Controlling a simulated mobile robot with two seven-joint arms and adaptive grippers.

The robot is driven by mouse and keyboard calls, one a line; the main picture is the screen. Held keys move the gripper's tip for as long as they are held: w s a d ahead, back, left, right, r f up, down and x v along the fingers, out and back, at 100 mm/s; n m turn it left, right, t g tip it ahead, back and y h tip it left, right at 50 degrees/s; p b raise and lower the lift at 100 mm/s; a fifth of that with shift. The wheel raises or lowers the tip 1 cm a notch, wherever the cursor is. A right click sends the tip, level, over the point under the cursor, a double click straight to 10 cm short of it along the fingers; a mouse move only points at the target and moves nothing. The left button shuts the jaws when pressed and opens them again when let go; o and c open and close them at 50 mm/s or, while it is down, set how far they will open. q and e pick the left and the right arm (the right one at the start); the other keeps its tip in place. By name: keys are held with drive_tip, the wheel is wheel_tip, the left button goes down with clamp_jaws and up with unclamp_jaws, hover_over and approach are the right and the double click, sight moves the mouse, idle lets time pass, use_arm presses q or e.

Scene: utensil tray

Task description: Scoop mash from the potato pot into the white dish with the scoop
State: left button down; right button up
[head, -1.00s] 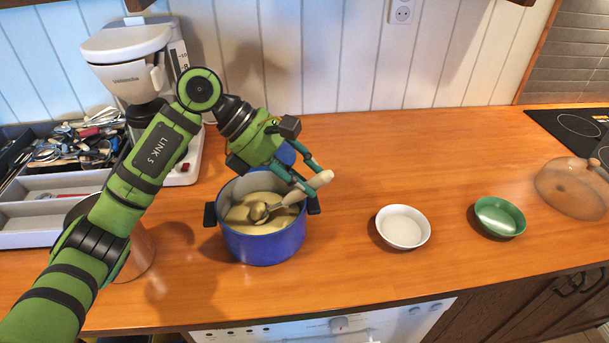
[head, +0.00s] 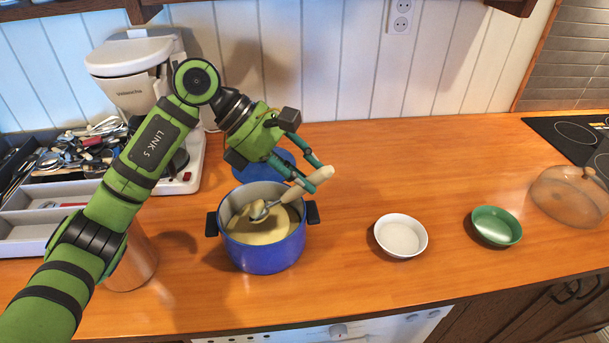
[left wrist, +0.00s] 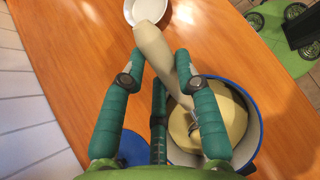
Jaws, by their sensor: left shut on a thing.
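The blue potato pot (head: 262,258) stands on the counter with pale yellow mash (head: 262,231) inside. My left gripper (head: 312,178) is above the pot's right rim, shut on the cream handle of the scoop (head: 326,173). The scoop is tilted, its metal head down inside the pot with pale mash on it; I cannot tell whether it is clear of the mash below. In the left wrist view the handle (left wrist: 152,42) lies between my fingers. The white dish (head: 400,220) stands to the right of the pot and looks empty. My right gripper is out of view.
A green bowl (head: 497,227) and a glass lid (head: 566,197) are farther right. A blue lid (head: 258,166) lies behind the pot. Counter between pot and dish is clear.

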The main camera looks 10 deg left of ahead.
use_arm(q)
drive_tip(key=shift+r+p, duration=1.4)
drive_tip(key=shift+r, duration=1.5)
